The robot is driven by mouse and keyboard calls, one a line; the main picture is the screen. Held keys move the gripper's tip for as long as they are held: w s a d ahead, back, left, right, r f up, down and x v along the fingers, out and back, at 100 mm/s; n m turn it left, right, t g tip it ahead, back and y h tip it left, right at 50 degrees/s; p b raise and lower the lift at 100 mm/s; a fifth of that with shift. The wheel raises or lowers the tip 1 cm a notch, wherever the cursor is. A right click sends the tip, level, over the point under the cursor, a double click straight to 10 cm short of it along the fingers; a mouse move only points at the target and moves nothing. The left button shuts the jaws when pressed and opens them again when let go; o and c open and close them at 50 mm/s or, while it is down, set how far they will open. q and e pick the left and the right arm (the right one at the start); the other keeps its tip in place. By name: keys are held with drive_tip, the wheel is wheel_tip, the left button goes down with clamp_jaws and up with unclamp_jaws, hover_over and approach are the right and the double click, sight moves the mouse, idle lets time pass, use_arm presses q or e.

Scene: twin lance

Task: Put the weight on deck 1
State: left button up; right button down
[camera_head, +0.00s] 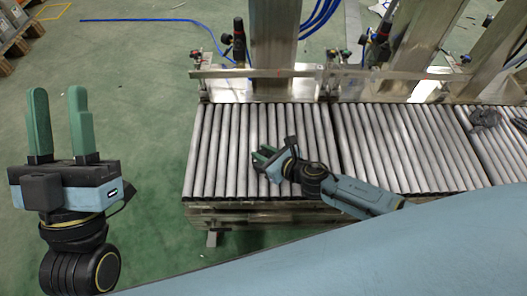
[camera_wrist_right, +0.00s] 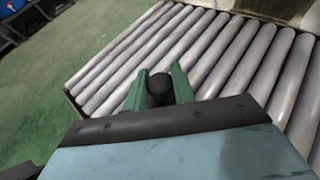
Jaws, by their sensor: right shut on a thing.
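The weight (camera_wrist_right: 160,88) is a dark, rounded piece between the green fingers of my right gripper in the right wrist view. My right gripper (camera_head: 259,156) is shut on it, above the left roller section (camera_head: 222,140) in the head view. The weight is too small and covered to make out clearly there. Rollers also fill the right wrist view (camera_wrist_right: 240,55) beyond the fingers. I cannot read any label marking which section is deck 1. My left gripper (camera_head: 60,125) is open and empty, fingers upward, over the green floor at the left.
A second roller section (camera_head: 390,145) continues to the right, with a grey object (camera_head: 485,117) further along. A metal rail (camera_head: 290,73) and upright posts (camera_head: 273,45) stand behind the rollers. Green floor (camera_head: 150,100) is open at the left.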

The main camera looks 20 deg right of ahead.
use_arm(q)
drive_tip(key=shift+s+r+t, duration=0.1)
drive_tip(key=shift+s+t, duration=0.1)
drive_tip(key=shift+t, duration=0.1)
use_arm(e)
drive_tip(key=shift+w+a, duration=0.1)
use_arm(q)
drive_tip(key=shift+s, duration=0.1)
use_arm(e)
drive_tip(key=shift+f, duration=0.15)
drive_tip(key=c, duration=1.6)
unclamp_jaws()
drive_tip(key=shift+f, duration=0.2)
drive_tip(key=o, duration=0.4)
use_arm(q)
drive_tip(key=shift+a, duration=0.1)
use_arm(e)
drive_tip(key=shift+o, duration=0.2)
use_arm(q)
drive_tip(key=shift+r, duration=0.1)
use_arm(e)
drive_tip(key=shift+r, duration=0.15)
